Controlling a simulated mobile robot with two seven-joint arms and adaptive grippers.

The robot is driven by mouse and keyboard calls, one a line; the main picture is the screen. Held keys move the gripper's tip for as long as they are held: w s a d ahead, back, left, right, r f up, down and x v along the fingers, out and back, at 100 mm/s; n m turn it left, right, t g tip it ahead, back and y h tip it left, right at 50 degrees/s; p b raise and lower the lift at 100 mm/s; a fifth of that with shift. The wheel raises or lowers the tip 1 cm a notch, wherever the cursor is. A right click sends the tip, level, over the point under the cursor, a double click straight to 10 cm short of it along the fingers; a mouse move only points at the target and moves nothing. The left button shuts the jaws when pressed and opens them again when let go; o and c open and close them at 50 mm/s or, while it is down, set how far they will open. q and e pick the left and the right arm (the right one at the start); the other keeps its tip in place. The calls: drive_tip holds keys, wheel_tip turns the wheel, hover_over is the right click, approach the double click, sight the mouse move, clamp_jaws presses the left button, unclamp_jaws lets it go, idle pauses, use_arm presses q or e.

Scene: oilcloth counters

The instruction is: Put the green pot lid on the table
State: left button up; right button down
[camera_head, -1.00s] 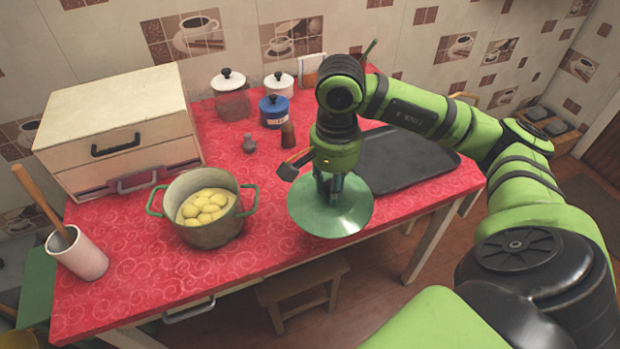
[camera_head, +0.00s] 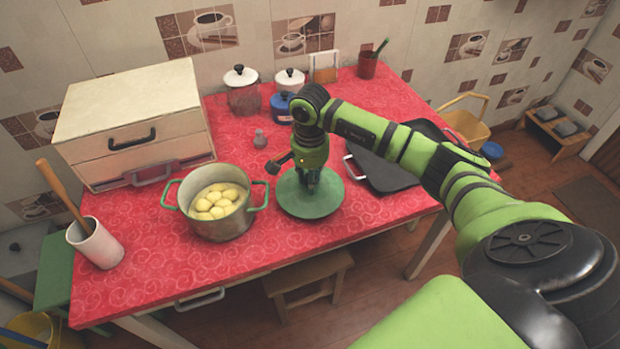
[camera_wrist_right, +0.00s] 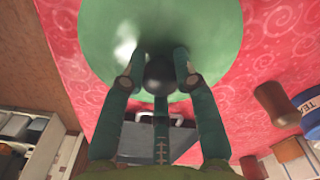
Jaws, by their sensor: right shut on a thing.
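The green pot lid (camera_head: 305,205) is a round, level disc just right of the pot, over the red-clothed table (camera_head: 225,265). It is at or very near the cloth; I cannot tell whether it touches. My right gripper (camera_head: 309,182) comes down from above and is shut on the lid's dark knob. In the right wrist view, the fingers (camera_wrist_right: 158,70) close around the black knob, and the lid (camera_wrist_right: 200,25) spreads beyond them. The green pot (camera_head: 222,228) stands uncovered with yellow potatoes in it. My left gripper is not in view.
A black tray (camera_head: 395,165) lies right of the lid. A white bread box (camera_head: 135,125) and a utensil cup (camera_head: 97,245) are on the left. The front middle of the table is clear.

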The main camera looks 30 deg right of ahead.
drive_tip(key=shift+f, duration=0.8)
drive_tip(key=c, duration=0.9)
unclamp_jaws()
drive_tip(key=shift+c, duration=0.2)
drive_tip(key=shift+r, duration=0.15)
drive_tip(key=shift+w+r, duration=0.1)
drive_tip(key=shift+r, duration=0.15)
wheel_tip(320, 180, up, 12)
drive_tip(key=shift+f+b, duration=0.2)
drive_tip(key=shift+b, duration=0.9)
